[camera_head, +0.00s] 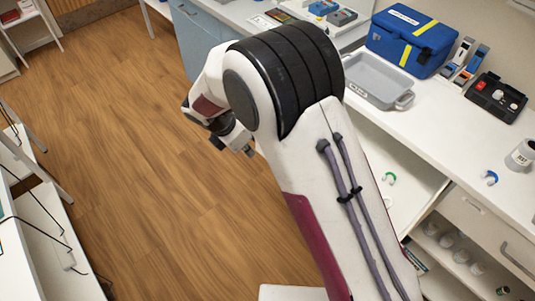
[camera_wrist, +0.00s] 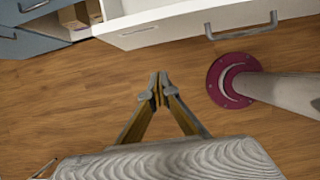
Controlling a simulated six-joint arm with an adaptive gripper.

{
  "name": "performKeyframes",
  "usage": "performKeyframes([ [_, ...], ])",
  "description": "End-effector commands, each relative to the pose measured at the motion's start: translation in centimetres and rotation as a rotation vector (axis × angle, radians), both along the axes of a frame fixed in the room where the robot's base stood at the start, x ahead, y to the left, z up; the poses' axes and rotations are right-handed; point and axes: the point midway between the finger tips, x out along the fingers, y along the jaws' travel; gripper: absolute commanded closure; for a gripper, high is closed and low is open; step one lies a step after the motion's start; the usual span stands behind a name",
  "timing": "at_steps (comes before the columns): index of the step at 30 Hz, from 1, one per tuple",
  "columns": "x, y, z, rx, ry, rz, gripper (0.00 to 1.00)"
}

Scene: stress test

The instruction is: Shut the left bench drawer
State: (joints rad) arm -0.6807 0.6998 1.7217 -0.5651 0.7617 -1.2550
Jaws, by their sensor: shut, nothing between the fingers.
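The left bench drawer (camera_head: 408,180) stands pulled out from under the white bench in the head view, behind my arm. Its pale inside shows a small green curved item (camera_head: 389,178). My arm hides part of the drawer. In the wrist view a white drawer front (camera_wrist: 150,30) with a grey bar handle (camera_wrist: 242,32) crosses the top. My gripper (camera_wrist: 157,88) is shut and empty in the wrist view. Its fingertips appear below the drawer front in the picture, over the wooden floor, and no contact shows. In the head view my arm hides much of the gripper.
On the bench are a grey tray (camera_head: 378,82), a blue case (camera_head: 412,38) and a black control box (camera_head: 496,97). Open shelves with white containers (camera_head: 450,239) lie below right. A cardboard box (camera_wrist: 74,16) sits beside blue drawers (camera_wrist: 30,38). The floor (camera_head: 120,120) at left is clear.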

Motion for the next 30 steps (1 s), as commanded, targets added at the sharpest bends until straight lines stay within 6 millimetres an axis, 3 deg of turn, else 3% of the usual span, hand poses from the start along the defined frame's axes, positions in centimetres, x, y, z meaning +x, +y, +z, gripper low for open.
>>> performKeyframes([
  [11,0.4,-0.5,-1.6,-0.001,0.002,-0.002,1.00],
  [30,2.5,-2.5,-8.8,-0.001,0.001,-0.003,1.00],
])
